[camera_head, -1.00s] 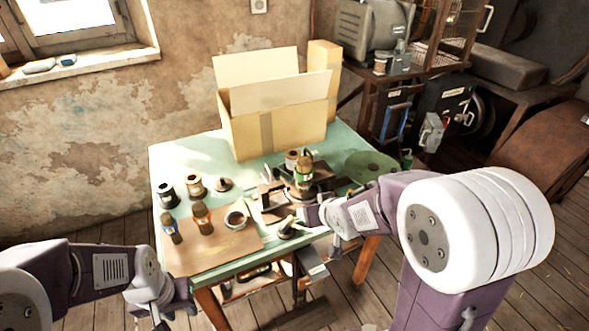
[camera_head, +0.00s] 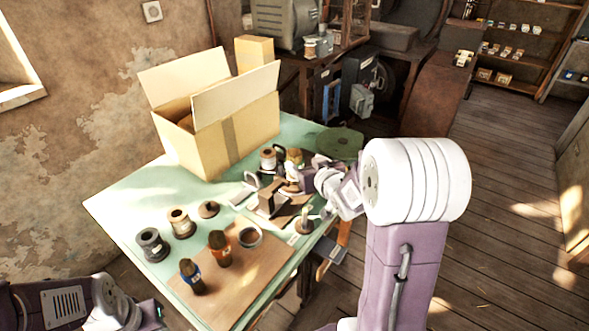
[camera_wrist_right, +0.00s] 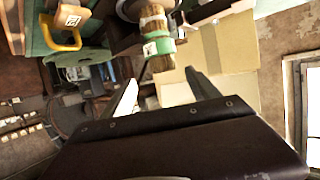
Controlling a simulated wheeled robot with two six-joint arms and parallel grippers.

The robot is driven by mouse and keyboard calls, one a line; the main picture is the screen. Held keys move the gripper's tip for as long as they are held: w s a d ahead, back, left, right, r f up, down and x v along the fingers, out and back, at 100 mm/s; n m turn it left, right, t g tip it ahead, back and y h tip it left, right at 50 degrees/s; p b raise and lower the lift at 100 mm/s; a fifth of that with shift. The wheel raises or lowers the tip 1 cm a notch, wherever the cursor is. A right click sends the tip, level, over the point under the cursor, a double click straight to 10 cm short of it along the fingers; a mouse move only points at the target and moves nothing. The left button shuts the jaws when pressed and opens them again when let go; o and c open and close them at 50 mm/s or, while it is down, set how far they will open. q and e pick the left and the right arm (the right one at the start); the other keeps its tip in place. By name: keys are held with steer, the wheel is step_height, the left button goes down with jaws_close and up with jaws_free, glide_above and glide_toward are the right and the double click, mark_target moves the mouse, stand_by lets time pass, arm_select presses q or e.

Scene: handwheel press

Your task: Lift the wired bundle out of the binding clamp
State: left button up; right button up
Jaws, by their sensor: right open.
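The wired bundle (camera_wrist_right: 155,30) shows at the top of the right wrist view as a tan, stick-like bundle with a green band and pale wrap. The binding clamp is hard to separate from the dark hardware around the bundle. My right gripper (camera_wrist_right: 160,76) is open, with nothing between its fingers. Its fingertips are near the bundle's end in the wrist picture; contact cannot be told. My left gripper (camera_head: 155,314) is at the lower left of the head view, away from the bundle, its fingers unclear.
An open cardboard box (camera_head: 205,145) stands on the green table (camera_head: 112,203). Several spools, two brown bottles (camera_head: 220,248) and a round dish (camera_head: 250,236) are at its left and front, partly on a wooden board (camera_head: 235,288). A green disc (camera_head: 340,142) lies behind my right wrist.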

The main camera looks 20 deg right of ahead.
mark_target(297, 158)
steer(key=w, duration=0.2)
steer(key=w+a+f, duration=0.1)
steer(key=shift+w, duration=0.35)
steer(key=shift+w+f, duration=0.15)
steer(key=shift+w+d, duration=0.1)
steer(key=shift+d, duration=0.15)
steer(key=x, duration=0.5)
steer(key=shift+f, duration=0.15)
arm_select(q)
steer(key=shift+w+a+r, duration=0.1)
steer(key=shift+a, duration=0.2)
arm_select(e)
steer(key=shift+d, duration=0.1)
